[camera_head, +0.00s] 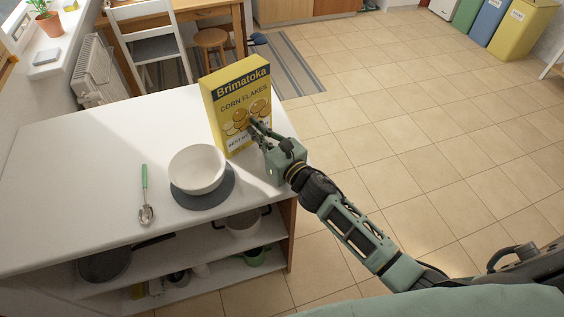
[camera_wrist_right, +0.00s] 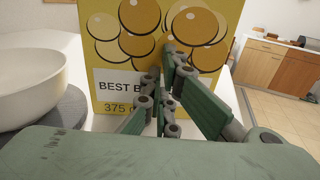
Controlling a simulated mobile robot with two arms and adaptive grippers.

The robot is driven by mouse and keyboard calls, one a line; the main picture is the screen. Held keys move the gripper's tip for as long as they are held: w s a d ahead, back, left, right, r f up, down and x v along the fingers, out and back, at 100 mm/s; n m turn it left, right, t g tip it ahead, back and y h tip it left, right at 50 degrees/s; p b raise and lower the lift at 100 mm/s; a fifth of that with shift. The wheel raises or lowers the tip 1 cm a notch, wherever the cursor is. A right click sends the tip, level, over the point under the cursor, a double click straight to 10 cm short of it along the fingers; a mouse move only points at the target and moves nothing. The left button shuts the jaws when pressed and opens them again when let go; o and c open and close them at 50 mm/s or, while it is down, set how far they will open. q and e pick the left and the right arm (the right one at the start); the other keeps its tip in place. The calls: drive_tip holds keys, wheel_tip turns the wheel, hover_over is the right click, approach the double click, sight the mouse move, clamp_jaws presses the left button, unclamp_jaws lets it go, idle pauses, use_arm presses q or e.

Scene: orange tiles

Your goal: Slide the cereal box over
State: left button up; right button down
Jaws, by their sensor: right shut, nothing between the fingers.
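The fingers hide part of the lower print. My left gripper is not in view.
A white bowl (camera_head: 197,168) on a grey round mat (camera_head: 222,197) stands left of my right gripper. A green-handled spoon (camera_head: 146,214) lies further left. Pans sit on the shelf below. The counter's right edge is close to the box. The counter's left part is clear.

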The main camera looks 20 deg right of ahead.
drive_tip(key=b+x, duration=0.3)
drive_tip(key=x, duration=0.7)
drive_tip(key=shift+w+a+f+b, duration=0.1)
drive_tip(key=shift+w+b, duration=0.15)
drive_tip(key=shift+b, duration=0.15)
drive_tip(key=shift+w+a, duration=0.1)
drive_tip(key=shift+w, duration=0.2)
